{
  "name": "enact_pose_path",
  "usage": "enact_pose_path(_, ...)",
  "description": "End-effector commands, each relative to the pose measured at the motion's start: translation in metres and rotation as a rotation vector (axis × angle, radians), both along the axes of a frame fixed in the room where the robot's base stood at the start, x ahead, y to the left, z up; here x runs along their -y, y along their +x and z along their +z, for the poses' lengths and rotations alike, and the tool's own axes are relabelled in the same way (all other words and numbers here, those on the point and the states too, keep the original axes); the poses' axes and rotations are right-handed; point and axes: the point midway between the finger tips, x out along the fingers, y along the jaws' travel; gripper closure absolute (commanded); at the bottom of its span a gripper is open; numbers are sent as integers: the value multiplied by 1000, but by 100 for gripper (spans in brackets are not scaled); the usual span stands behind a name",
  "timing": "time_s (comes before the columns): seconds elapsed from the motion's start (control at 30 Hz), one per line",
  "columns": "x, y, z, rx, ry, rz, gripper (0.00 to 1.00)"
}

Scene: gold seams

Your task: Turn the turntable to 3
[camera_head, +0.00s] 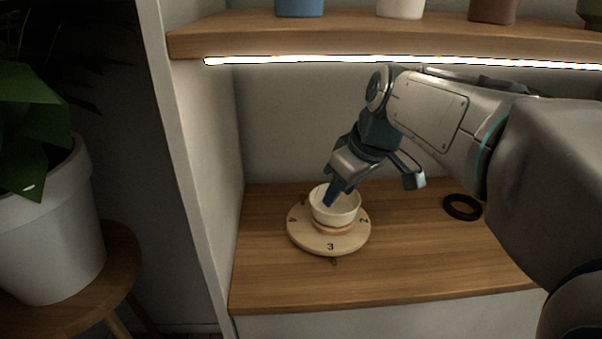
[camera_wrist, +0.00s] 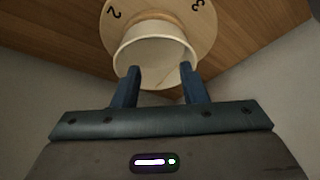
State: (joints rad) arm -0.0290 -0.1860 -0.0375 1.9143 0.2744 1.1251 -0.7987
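The round wooden turntable (camera_head: 303,240) lies on the wooden counter. Its numeral 3 faces the front edge, in line with a small dark marker (camera_head: 334,261) on the counter; the 2 is at the right. My gripper (camera_head: 330,202) reaches down from above, and one blue finger shows inside the bowl's rim. In the wrist view my gripper (camera_wrist: 159,66) has its two fingers apart, with the bowl (camera_wrist: 155,50) and turntable (camera_wrist: 203,32) beyond. Contact with the bowl is unclear.
A black ring (camera_head: 462,207) lies on the counter to the right. A shelf (camera_head: 300,42) with several pots and a light strip (camera_head: 400,62) hangs above. A white side wall (camera_head: 190,160) stands at the left, with a potted plant (camera_head: 45,230) beyond it. The counter front is clear.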

Motion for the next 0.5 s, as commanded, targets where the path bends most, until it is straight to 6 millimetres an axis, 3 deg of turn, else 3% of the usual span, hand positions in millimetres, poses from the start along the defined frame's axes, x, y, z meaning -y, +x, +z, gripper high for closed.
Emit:
enact_pose_path(0.33, -49, 59, -3, -1, 0, 0, 61)
enact_pose_path(0.5, -54, 65, -32, -3, 0, -4, 61)
